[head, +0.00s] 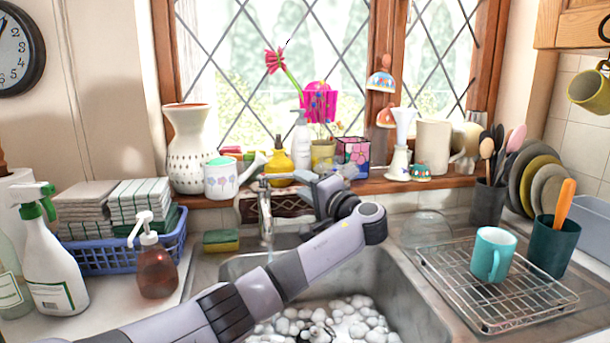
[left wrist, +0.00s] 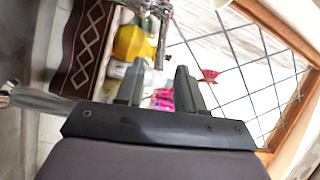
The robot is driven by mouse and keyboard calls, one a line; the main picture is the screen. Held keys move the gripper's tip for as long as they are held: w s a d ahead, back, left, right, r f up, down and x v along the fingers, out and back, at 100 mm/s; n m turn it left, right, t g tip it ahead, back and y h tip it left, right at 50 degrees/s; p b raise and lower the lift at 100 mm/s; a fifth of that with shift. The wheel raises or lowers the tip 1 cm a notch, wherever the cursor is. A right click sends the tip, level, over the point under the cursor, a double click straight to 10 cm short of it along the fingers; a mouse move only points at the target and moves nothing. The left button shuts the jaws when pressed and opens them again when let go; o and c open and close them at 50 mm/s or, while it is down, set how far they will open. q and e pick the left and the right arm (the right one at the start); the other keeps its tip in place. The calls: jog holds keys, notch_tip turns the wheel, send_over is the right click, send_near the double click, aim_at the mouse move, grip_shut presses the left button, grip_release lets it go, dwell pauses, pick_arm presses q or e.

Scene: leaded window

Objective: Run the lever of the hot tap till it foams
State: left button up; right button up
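The metal tap (head: 265,213) stands at the back of the sink, under the window sill. A grey lever-like bar (head: 282,177) shows at its top, close to the left side of my left gripper (head: 325,177). In the left wrist view my left gripper (left wrist: 158,88) has its fingers apart with nothing held between them. I cannot tell whether a finger touches the lever. A grey metal bar (left wrist: 38,102), perhaps part of the tap, shows at the left there. White foam (head: 345,318) lies in the sink (head: 395,275). My right gripper is not in view.
A sponge (head: 221,240) lies left of the tap. A rack (head: 460,292) with a teal mug (head: 493,254) stands right.

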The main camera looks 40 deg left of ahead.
aim_at(290, 177)
pick_arm(q)
jog(key=shift+a+r, duration=0.15)
jog(key=shift+a, duration=0.35)
jog(key=shift+p+x, duration=0.6)
jog(key=shift+x, duration=2.4)
grip_shut()
